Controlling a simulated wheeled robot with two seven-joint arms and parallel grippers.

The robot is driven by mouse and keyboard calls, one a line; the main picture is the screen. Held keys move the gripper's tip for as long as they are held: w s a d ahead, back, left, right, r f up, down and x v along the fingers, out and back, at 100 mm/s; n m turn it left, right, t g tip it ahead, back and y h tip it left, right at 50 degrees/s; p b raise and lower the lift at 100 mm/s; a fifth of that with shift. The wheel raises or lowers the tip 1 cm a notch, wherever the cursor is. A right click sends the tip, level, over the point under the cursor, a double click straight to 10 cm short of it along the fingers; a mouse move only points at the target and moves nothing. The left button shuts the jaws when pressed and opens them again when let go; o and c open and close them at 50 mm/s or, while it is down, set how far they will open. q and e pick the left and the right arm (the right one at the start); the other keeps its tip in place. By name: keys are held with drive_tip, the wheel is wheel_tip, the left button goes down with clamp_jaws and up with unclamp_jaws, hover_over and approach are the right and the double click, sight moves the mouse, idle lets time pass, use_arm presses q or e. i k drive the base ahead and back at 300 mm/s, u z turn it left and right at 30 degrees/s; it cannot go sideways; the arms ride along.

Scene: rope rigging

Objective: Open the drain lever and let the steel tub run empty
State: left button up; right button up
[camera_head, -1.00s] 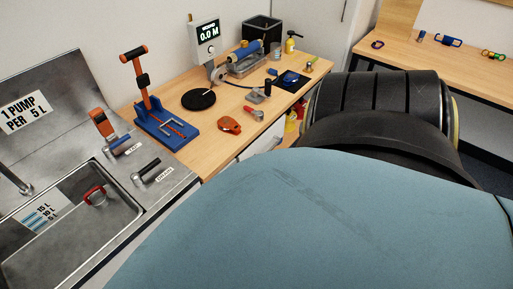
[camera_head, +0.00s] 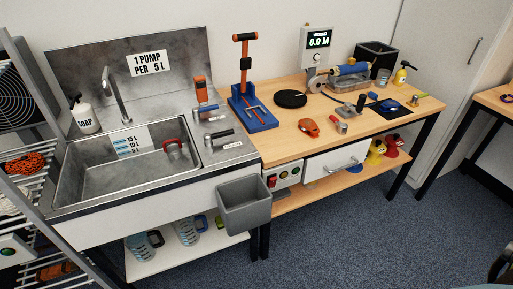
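The steel tub (camera_head: 68,185) is sunk in a metal sink counter at the left. Its back wall carries a level plate (camera_head: 131,141) with litre marks. I cannot tell whether water stands in it. The drain lever (camera_head: 219,134), with a dark grip, lies on the counter right of the tub, beside a small label (camera_head: 231,145). The tap lever (camera_head: 208,108), with a blue grip, is just behind it. I cannot read the drain lever's setting for certain. Neither gripper is in view.
A soap bottle (camera_head: 84,115) and a spout (camera_head: 116,96) stand behind the tub. A grey bin (camera_head: 243,206) hangs at the counter's front right. A wooden bench (camera_head: 275,142) with a blue-based press (camera_head: 252,115) adjoins on the right. The blue carpet (camera_head: 330,235) in front is clear.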

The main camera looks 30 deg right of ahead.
sight(207, 137)
drive_tip(key=z, duration=0.35)
drive_tip(key=k, duration=0.7)
drive_tip(key=u, duration=0.6)
drive_tip(key=i, duration=1.05)
drive_tip(key=z, duration=0.4)
drive_tip(key=i, duration=0.95)
drive_tip(key=z, duration=0.45)
drive_tip(key=k, duration=0.6)
drive_tip(key=u, duration=0.95)
drive_tip(key=k, duration=0.7)
drive_tip(key=z, duration=0.3)
drive_tip(key=i, duration=0.75)
drive_tip(key=z, duration=0.4)
